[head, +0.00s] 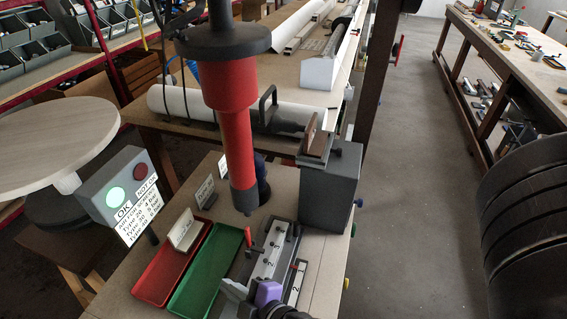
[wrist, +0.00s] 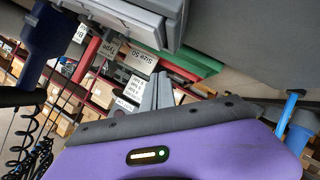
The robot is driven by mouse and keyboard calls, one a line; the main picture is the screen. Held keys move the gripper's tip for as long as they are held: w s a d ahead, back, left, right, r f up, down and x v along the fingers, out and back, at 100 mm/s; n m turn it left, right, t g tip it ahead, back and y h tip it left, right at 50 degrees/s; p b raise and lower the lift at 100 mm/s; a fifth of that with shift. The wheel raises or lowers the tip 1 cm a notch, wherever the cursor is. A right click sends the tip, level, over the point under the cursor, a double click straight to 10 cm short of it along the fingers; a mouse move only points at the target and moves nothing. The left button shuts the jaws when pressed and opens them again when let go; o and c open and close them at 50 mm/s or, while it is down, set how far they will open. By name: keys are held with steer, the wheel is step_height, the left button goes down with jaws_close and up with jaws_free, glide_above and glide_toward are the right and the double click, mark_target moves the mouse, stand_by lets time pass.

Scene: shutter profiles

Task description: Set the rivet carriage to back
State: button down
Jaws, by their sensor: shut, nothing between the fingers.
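The rivet fixture stands under the red column of the press (head: 238,120). Its rail carries white strips marked with numbers (head: 270,255) and a small red lever (head: 248,238). Which part is the rivet carriage, and its exact position along the rail, I cannot tell. My gripper, with its purple body, is at the fixture's near end in the head view (head: 233,289). Its grey fingers are shut and empty, and they also show in the wrist view (wrist: 156,92). A light grey block (wrist: 135,20) is above the fingertips in the wrist view; contact cannot be told.
A red tray (head: 165,265) and a green tray (head: 205,275) lie left of the fixture. A dark grey box (head: 328,190) stands behind it on the right. A signal box (head: 125,185) with a lit green lamp is at left. Open floor (head: 420,210) lies right.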

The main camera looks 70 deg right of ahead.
steer(key=w+d+h, duration=0.1)
steer(key=w+d, duration=0.1)
steer(key=w+d+h, duration=0.1)
steer(key=w, duration=0.1)
steer(key=w+d+g+h, duration=0.1)
steer(key=w+d, duration=0.1)
steer(key=shift+w+d+r+h, duration=0.1)
steer(key=shift+d+r+h, duration=0.15)
steer(key=shift+d+h, duration=0.05)
steer(key=w+d+r+g+h, duration=0.25)
steer(key=d+g+h, duration=0.2)
steer(key=d, duration=0.25)
steer(key=s+d+r+m+g+h+b, duration=0.1)
steer(key=s+d+r+m+g+h, duration=0.15)
steer(key=r+m+g, duration=0.35)
steer(key=s+d+r+m+g+h, duration=0.1)
steer(key=s+d+r+g+h, duration=0.2)
steer(key=r, duration=0.4)
steer(key=s+d+g+p, duration=0.1)
steer(key=s+d+p, duration=0.2)
steer(key=d, duration=0.6)
steer(key=shift+s+m+h+p, duration=0.3)
steer(key=shift+s+p, duration=0.05)
steer(key=shift+s, duration=0.9)
steer(key=shift+d+g, duration=0.1)
steer(key=shift+g, duration=0.15)
